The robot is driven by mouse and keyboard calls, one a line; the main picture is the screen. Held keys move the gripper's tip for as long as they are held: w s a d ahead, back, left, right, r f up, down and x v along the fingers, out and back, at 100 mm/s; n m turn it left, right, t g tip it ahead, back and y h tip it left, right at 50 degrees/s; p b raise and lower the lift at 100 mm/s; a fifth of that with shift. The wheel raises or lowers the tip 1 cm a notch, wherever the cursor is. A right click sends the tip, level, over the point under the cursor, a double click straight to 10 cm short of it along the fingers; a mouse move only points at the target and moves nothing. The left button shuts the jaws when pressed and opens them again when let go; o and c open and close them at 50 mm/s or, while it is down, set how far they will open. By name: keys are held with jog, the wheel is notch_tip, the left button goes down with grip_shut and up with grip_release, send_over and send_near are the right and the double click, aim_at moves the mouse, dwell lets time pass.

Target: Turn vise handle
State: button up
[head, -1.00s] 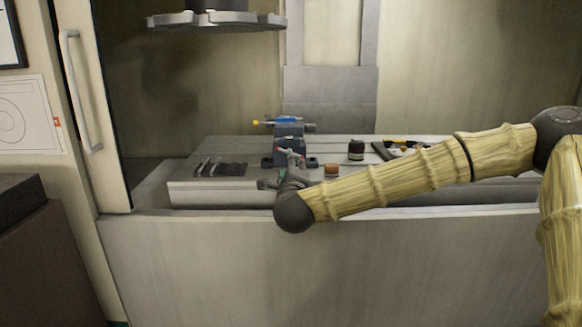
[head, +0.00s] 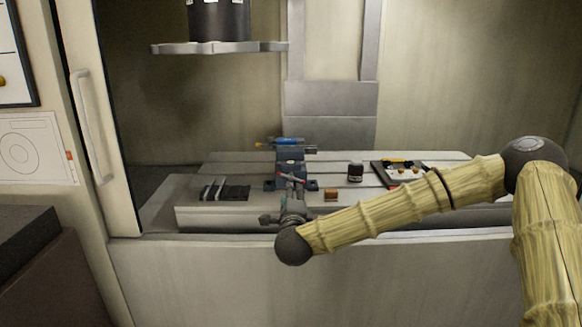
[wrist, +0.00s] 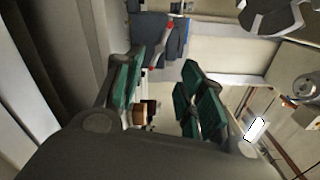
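A dark blue-grey vise (head: 289,157) stands on the slotted table, and its blue body (wrist: 151,28) shows at the top of the wrist view. Its handle (head: 291,179) is a thin bar with red ends on the near side. In the wrist view the handle (wrist: 158,48) runs slanted across the vise's front. My gripper (head: 290,203) is in front of the vise, partly hidden by my own wrist. In the wrist view my gripper (wrist: 164,72) has its green-padded fingers wide apart, with nothing held. The handle's lower red end is near the left finger's tip; contact cannot be told.
A brown block (head: 331,194) and a dark jar (head: 355,172) stand right of the vise. A tray of small parts (head: 402,172) lies farther right, dark bars (head: 225,190) left. A round tool disc (head: 220,47) hangs above. The machine's front wall (head: 330,285) is below.

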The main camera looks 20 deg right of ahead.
aim_at(291, 180)
jog(key=shift+s+r+n+p, duration=0.1)
jog(key=shift+n+p, duration=0.2)
jog(key=shift+p, duration=0.9)
jog(key=p+x, duration=0.1)
jog(key=x, duration=0.9)
jog(key=shift+w+p, duration=0.35)
jog(key=shift+p, duration=0.05)
jog(key=shift+f, duration=0.25)
grip_shut()
